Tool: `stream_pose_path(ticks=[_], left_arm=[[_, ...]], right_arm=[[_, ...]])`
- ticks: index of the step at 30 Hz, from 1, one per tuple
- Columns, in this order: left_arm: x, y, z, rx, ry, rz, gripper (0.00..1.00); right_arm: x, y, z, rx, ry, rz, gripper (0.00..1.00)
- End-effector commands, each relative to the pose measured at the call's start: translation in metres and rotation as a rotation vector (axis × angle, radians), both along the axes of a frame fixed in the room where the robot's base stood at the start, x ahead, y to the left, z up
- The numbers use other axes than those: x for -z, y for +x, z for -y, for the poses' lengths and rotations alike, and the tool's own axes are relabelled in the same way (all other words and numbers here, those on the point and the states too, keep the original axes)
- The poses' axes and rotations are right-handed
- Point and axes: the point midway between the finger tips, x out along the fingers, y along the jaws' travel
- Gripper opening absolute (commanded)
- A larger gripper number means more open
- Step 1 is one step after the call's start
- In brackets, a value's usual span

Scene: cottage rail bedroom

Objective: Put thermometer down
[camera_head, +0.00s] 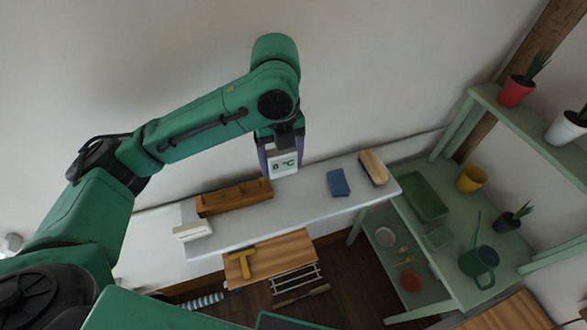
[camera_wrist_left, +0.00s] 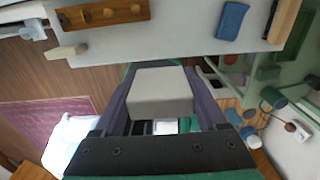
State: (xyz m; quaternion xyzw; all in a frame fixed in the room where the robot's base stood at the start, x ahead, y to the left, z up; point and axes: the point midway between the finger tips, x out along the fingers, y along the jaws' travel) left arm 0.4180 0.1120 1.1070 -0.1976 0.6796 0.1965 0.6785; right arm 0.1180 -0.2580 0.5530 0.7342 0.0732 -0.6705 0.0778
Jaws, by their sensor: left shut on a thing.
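The thermometer (camera_head: 283,164) is a small white block with a "°C" display, facing the head camera. My left gripper (camera_head: 281,157) is shut on it, with a finger on each side. In the left wrist view the thermometer (camera_wrist_left: 160,92) shows as a plain pale grey block between the fingers (camera_wrist_left: 160,100). In the head view it appears in front of the back part of the white shelf top (camera_head: 300,205); I cannot tell whether it touches the surface. My right gripper does not show.
On the white top are a wooden peg rack (camera_head: 234,197), a white block (camera_head: 192,230), a folded blue cloth (camera_head: 338,183) and a wooden brush (camera_head: 373,167). Bare room lies between rack and cloth. A green plant stand (camera_head: 440,262) with pots and a watering can (camera_head: 479,265) is at right.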

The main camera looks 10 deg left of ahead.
Motion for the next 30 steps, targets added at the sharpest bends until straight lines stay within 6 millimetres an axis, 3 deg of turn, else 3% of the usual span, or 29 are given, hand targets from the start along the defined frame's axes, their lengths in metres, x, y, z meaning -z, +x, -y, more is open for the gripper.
stream_pose_path(ticks=[1, 4, 8, 17, 25, 30], left_arm=[[-0.009, 0.001, -0.001, 0.002, 0.0, -0.001, 0.2], [0.007, 0.0, -0.001, 0.005, 0.0, -0.008, 0.2], [0.052, -0.001, -0.001, 0.005, -0.002, -0.013, 0.2], [0.137, -0.001, -0.002, 0.003, 0.003, -0.006, 0.2], [0.185, 0.0, -0.002, 0.002, 0.002, -0.004, 0.2], [0.193, 0.001, -0.002, 0.004, 0.001, 0.0, 0.2]], right_arm=[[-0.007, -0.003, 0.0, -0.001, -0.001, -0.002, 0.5], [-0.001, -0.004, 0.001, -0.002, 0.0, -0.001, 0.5], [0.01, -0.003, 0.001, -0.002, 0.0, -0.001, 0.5], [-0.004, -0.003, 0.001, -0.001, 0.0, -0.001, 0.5], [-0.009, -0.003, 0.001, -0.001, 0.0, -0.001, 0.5], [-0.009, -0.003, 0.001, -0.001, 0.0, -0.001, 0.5]])
